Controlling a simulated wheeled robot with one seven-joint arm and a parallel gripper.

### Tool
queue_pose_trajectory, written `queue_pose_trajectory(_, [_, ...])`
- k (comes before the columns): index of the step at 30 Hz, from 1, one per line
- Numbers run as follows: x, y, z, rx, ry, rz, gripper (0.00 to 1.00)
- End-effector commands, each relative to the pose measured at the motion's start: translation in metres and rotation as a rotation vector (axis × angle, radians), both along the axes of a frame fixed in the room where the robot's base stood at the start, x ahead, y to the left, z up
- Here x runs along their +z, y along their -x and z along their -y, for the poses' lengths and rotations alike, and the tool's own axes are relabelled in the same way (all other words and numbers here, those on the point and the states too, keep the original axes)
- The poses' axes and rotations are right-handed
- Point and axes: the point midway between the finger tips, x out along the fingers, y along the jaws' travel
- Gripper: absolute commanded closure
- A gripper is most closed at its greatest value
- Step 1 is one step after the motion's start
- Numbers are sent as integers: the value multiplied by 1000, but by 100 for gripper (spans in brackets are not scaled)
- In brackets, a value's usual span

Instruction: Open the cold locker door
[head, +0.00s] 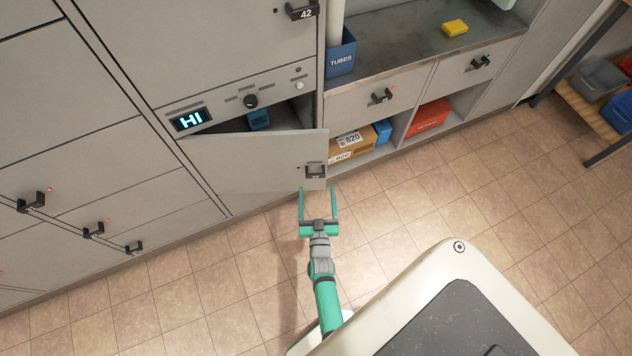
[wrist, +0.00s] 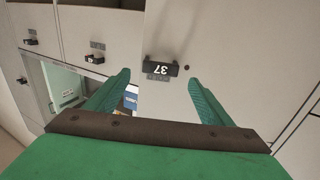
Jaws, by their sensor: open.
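The cold locker door (head: 245,160) is a grey panel below a control panel with a lit "HI" display (head: 190,119) and a black knob. The door stands partly open, its right side swung out, and a dark cavity with a blue item (head: 259,119) shows behind its top edge. Its black handle (head: 316,171) is near the right edge; in the wrist view the handle (wrist: 160,70) reads 37, upside down. My gripper (head: 318,189) is open and empty, with its two green fingers pointing at the handle. In the wrist view the handle appears between the fingertips, without visible grip.
More grey locker doors with black handles (head: 30,202) are at the left. To the right is a counter with a blue TUBES bin (head: 341,55), a yellow block (head: 455,28) and shelves holding boxes (head: 352,141). The tiled floor (head: 440,200) is clear.

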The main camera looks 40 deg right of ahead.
Motion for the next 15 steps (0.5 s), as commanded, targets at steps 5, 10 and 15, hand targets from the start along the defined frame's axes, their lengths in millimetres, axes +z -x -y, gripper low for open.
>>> queue_pose_trajectory(5, [1,-24,16,1,0,2,25])
queue_pose_trajectory(10, [0,-37,25,1,1,0,25])
queue_pose_trajectory(15, [0,-40,27,1,-1,-1,25])
